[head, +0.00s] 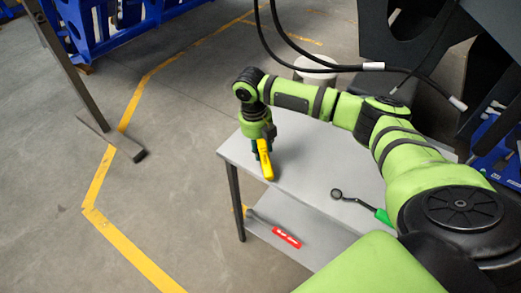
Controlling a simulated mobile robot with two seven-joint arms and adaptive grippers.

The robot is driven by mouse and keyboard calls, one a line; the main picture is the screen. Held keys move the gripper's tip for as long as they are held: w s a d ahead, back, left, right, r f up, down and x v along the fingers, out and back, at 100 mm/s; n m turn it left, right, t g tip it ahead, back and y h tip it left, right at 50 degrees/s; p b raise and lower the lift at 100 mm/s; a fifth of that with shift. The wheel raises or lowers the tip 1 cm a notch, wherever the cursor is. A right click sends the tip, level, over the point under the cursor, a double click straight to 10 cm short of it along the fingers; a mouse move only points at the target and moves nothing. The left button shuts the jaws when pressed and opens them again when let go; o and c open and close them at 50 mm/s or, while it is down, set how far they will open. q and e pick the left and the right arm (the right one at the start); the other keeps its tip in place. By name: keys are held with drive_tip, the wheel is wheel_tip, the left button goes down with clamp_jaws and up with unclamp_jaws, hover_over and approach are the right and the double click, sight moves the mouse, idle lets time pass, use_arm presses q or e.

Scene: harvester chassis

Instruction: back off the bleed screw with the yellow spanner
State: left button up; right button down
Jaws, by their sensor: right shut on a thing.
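The yellow spanner (265,162) hangs from my right gripper (262,146), its yellow handle pointing down over the left end of the grey table top. My right gripper is shut on it. I cannot tell whether the handle's lower end touches the table top. The spanner's head is hidden at the gripper. I cannot make out the bleed screw in this view. My left gripper is not in view.
A green-handled spanner (382,215) lies on the grey table (310,170). A red-handled tool (287,236) lies lower, apparently on the shelf. Black hoses (330,66) hang behind my arm beside the dark chassis (400,45).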

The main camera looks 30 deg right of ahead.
drive_tip(key=r, duration=0.3)
drive_tip(key=shift+s+d, duration=0.25)
drive_tip(key=s+d+r+b, duration=0.1)
drive_tip(key=s+d+r, duration=0.3)
drive_tip(key=s, duration=0.6)
wheel_tip(320, 180, up, 2)
drive_tip(key=shift+d+r, duration=0.25)
drive_tip(key=shift+d, duration=0.15)
drive_tip(key=shift+w, duration=0.1)
drive_tip(key=c, duration=1.5)
unclamp_jaws()
clamp_jaws()
